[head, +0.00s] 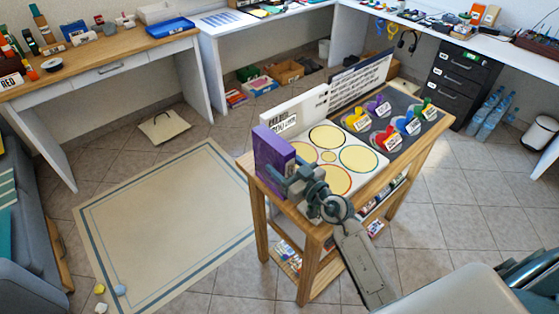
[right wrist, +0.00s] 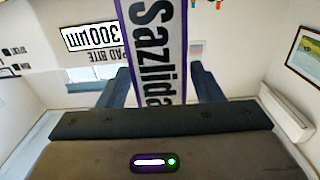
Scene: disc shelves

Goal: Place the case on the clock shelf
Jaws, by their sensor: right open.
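A purple case (head: 272,152) stands upright at the near left corner of the wooden cart's top (head: 292,207). My right gripper (head: 285,176) is at its near side. In the right wrist view the case's white spine (right wrist: 155,45), lettered "Sazlida" and edged in purple, stands between the two spread fingers of the right gripper (right wrist: 160,72). The jaws are open; I cannot tell whether either finger touches the case. My left gripper is out of the head view. I cannot make out a clock or a shelf marked with one.
A white board with colored circles (head: 328,157) lies beside the case. A white block labelled 300 µm (head: 290,110) stands behind it. A dark tray (head: 408,105) holds several colored labelled pieces. A floor mat (head: 165,235) lies left of the cart.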

